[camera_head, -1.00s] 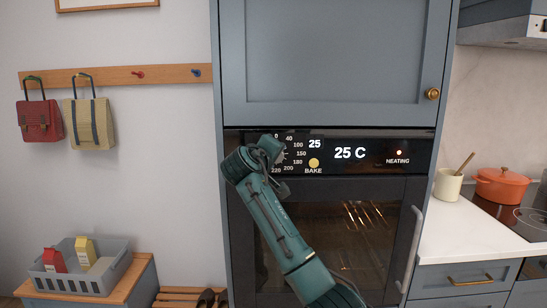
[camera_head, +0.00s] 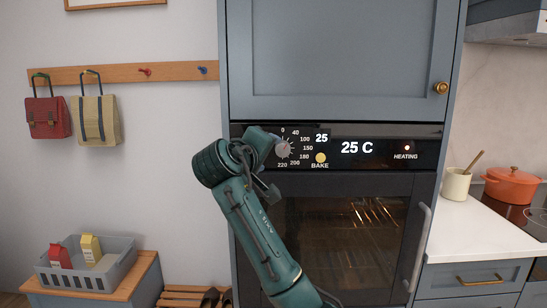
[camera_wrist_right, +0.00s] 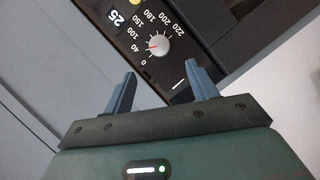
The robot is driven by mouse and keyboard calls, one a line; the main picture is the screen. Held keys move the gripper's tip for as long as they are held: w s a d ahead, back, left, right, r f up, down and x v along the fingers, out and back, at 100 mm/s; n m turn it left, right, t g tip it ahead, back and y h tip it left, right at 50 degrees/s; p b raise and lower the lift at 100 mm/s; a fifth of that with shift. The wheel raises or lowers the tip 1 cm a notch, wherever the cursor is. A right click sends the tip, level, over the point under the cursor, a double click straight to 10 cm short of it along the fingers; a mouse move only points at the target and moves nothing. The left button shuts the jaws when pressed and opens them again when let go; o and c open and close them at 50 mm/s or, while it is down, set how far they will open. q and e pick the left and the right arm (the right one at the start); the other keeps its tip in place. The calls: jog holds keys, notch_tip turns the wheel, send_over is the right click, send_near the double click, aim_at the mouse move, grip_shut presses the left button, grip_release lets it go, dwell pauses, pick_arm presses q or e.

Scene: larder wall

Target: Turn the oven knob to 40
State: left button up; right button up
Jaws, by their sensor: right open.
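The oven knob (camera_head: 284,149) is a round grey dial on the black oven panel, ringed by numbers from 0 to 220. The display beside it reads 25 and 25 C. In the right wrist view the knob (camera_wrist_right: 159,45) shows a red mark pointing near 40, between 0 and 40 as far as I can tell. My right gripper (camera_wrist_right: 160,70) is open and empty, its two fingers apart, with the knob beyond the gap between them and not gripped. In the head view the right gripper (camera_head: 264,162) is just left of the knob. My left gripper is out of view.
A yellow BAKE button (camera_head: 320,158) sits right of the knob. The oven door handle (camera_head: 418,245) stands out at right. A grey cabinet door (camera_head: 340,60) is above. A grey crate (camera_head: 85,275) with cartons is at lower left.

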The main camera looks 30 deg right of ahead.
jog(key=shift+v, duration=1.5)
jog(key=w+a+f+n+t+y, duration=0.1)
jog(key=a+f+n+y, duration=0.1)
jog(key=f, duration=0.7)
jog(key=w+a+f+n+t+y, duration=0.1)
jog(key=f+n+y, duration=0.1)
jog(key=f, duration=0.6)
jog(key=s+a+f+y, duration=0.3)
jog(key=f, duration=0.6)
jog(key=s+a+f+y, duration=0.2)
jog(key=s+f, duration=0.1)
jog(key=f, duration=0.5)
jog(key=s+a+f+y, duration=0.4)
jog(key=s+a+f, duration=0.1)
jog(key=s+f, duration=0.5)
jog(key=s, duration=0.2)
jog(key=shift+s+f+g, duration=0.25)
jog(key=shift+f+g, duration=0.1)
jog(key=shift+g, duration=0.05)
jog(key=s+f+m+y, duration=0.1)
jog(key=s, duration=0.2)
jog(key=s+a+f+m, duration=0.1)
jog(key=s, duration=0.3)
jog(key=s+a+f+m+y, duration=0.1)
jog(key=s, duration=0.3)
jog(key=shift+a+f+g+y, duration=0.15)
jog(key=shift+g+y, duration=0.15)
jog(key=shift+c, duration=0.4)
